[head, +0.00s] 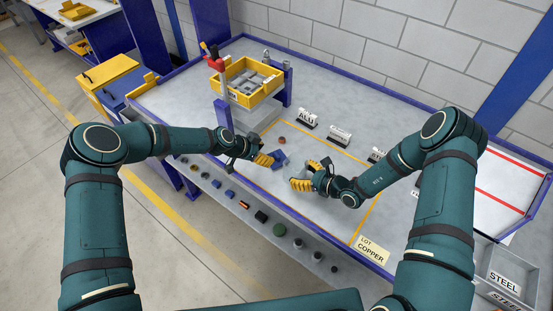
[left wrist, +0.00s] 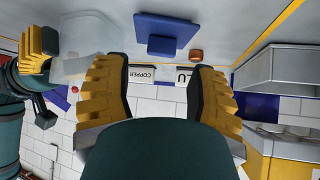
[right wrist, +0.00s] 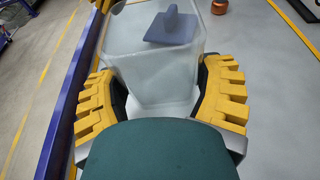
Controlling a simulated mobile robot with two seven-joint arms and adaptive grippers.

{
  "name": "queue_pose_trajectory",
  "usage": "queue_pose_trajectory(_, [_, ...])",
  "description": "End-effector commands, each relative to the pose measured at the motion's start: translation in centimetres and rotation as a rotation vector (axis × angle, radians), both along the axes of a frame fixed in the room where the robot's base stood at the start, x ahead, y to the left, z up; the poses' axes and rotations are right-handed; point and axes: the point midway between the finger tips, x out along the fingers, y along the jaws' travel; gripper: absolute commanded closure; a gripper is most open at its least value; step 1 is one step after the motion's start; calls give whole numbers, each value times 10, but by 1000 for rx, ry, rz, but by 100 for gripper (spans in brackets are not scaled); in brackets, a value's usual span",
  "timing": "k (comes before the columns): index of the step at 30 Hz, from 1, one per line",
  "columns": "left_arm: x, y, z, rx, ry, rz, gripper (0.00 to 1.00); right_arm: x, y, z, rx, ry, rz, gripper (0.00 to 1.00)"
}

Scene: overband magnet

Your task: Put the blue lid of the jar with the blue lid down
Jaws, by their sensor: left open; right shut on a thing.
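The blue lid (head: 280,157) lies on the grey table with its knob up, just past my left gripper (head: 264,159). It also shows in the left wrist view (left wrist: 166,30), beyond the spread fingertips. My left gripper is open and empty, apart from the lid. My right gripper (head: 305,176) is shut on the clear jar (right wrist: 160,75), which stands between its fingers with its open top showing. In the right wrist view the lid (right wrist: 172,30) appears behind the jar's clear wall. The jar is hard to make out in the head view but shows at the left in the left wrist view (left wrist: 88,45).
A small copper-coloured ring (head: 282,140) lies behind the lid. Label stands, including ALU (head: 307,119), line the back. A yellow crate (head: 246,81) stands at the back left. Several small parts lie along the front ledge. The table around the lid is mostly clear.

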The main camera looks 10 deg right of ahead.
Motion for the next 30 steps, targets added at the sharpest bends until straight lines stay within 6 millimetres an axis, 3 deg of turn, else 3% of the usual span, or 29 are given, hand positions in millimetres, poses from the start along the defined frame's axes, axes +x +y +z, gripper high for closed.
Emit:
queue_pose_trajectory(17, [20, -44, -39, 0, 2, 1, 43, 0, -1, -1, -1, 2, -1, 71])
queue_pose_trajectory(27, [23, -48, -44, 1, 1, 2, 43, 0, -1, -1, -1, 2, -1, 71])
queue_pose_trajectory(28, [23, -48, -44, 1, 1, 2, 44, 0, -1, -1, -1, 2, -1, 71])
queue_pose_trajectory(30, [23, -48, -44, 1, 1, 2, 68, 0, -1, -1, -1, 2, -1, 71])
